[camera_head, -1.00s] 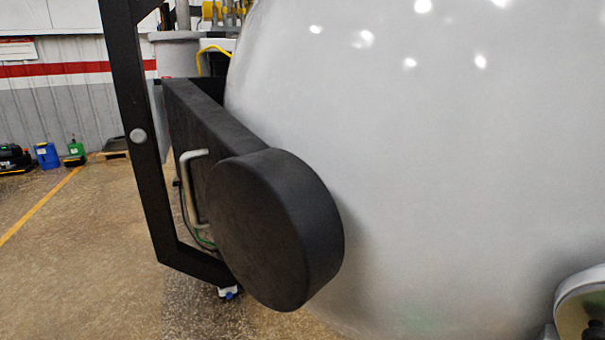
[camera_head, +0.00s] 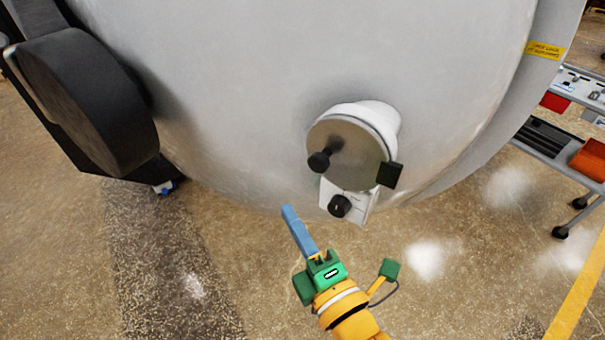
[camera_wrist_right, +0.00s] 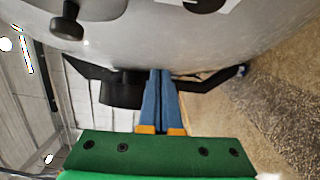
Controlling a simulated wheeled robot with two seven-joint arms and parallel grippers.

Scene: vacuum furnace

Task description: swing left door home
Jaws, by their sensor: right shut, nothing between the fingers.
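The left door is a large, pale grey domed shell (camera_head: 250,90) that fills the upper middle of the head view. A round port (camera_head: 350,150) with black knobs sticks out of its lower face. A black hinge arm with a thick round disc (camera_head: 90,100) joins it at the left. My right gripper (camera_head: 287,210) has its blue fingers shut and empty, just below the dome's lower edge in the picture; I cannot tell whether they touch it. In the right wrist view the blue fingers (camera_wrist_right: 160,75) are together, with the dome above them. My left gripper is not in view.
A grey cart (camera_head: 555,150) with an orange bin (camera_head: 590,160) stands at the right. A yellow floor line (camera_head: 580,290) runs at the lower right. A yellow label (camera_head: 545,50) is on the rim at the upper right. The speckled floor in front is clear.

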